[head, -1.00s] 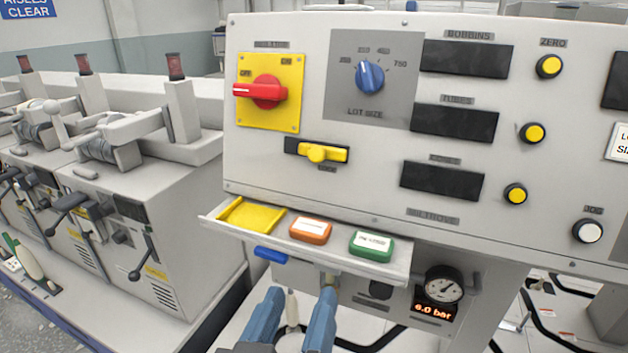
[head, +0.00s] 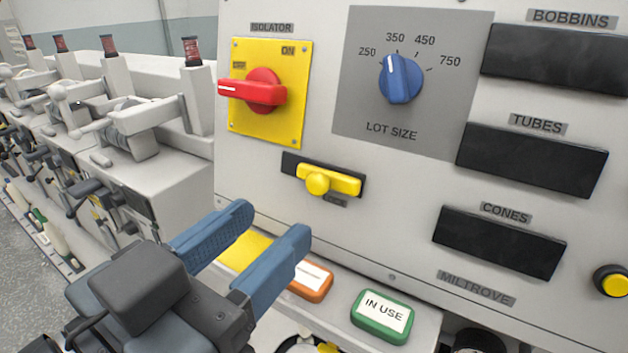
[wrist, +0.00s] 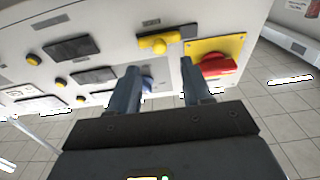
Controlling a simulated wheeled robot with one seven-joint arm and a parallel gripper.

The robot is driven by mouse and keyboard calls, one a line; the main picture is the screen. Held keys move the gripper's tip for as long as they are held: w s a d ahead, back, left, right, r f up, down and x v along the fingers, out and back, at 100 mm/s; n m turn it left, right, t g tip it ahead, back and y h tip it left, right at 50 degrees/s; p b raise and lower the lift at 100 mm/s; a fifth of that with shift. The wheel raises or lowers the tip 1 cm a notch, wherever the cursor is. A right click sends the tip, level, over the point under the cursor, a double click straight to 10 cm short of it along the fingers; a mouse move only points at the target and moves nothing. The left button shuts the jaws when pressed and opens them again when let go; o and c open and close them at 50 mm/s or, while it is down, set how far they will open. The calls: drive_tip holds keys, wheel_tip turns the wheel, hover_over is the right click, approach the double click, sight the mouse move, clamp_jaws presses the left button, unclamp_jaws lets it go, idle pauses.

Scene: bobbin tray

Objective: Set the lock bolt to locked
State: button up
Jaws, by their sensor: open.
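The lock bolt (head: 328,180) is a yellow slide with a round knob in a dark slot, below the isolator switch on the panel. Its knob sits toward the left of the yellow bar. The small label under it is unreadable. The bolt also shows in the wrist view (wrist: 160,44). The isolator (head: 256,92) is a red handle on a yellow plate, lying level and pointing left toward OFF. My gripper (head: 276,222) is open and empty, below and left of the bolt, apart from the panel. Its blue fingers also show in the wrist view (wrist: 165,80).
A blue LOT SIZE knob (head: 401,79) is right of the isolator. Grey machines (head: 120,120) stand at left.

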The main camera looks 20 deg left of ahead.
sight(314, 187)
drive_tip(key=w, duration=0.2)
drive_tip(key=w+p, duration=0.1)
drive_tip(key=w, duration=0.1)
drive_tip(key=w+d, duration=0.1)
drive_tip(key=w, duration=0.1)
drive_tip(key=shift+w+p, duration=0.35)
drive_tip(key=shift+c, duration=0.2)
clamp_jaws()
